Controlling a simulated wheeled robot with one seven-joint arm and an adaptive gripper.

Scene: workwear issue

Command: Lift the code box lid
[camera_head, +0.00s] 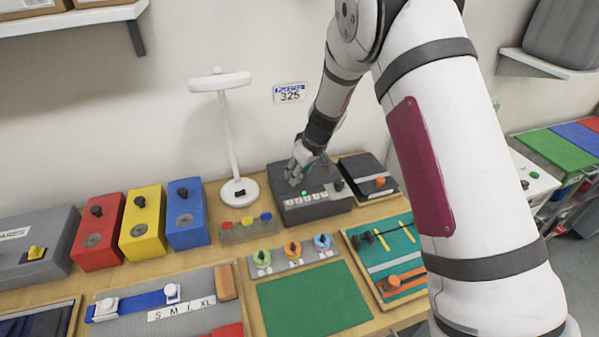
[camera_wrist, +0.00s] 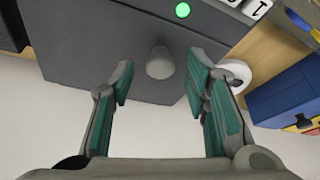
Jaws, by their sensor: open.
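The code box (camera_head: 318,211) is a dark grey box at the back of the table, with a lit green light and a row of white number keys on its front. Its lid (camera_wrist: 85,45) fills the top of the wrist view as a dark grey panel and looks shut. A round grey knob (camera_wrist: 159,64) stands on the lid. My gripper (camera_head: 297,172) is above the box, and in the wrist view my gripper (camera_wrist: 158,85) is open, one finger on each side of the knob. Whether either finger touches it I cannot tell.
A white lamp (camera_head: 238,190) stands left of the box, with blue (camera_head: 186,226), yellow (camera_head: 142,236) and red (camera_head: 97,240) boxes further left. A black case (camera_head: 372,188) with an orange knob sits close on the right. A bare green mat (camera_head: 313,300) lies in front.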

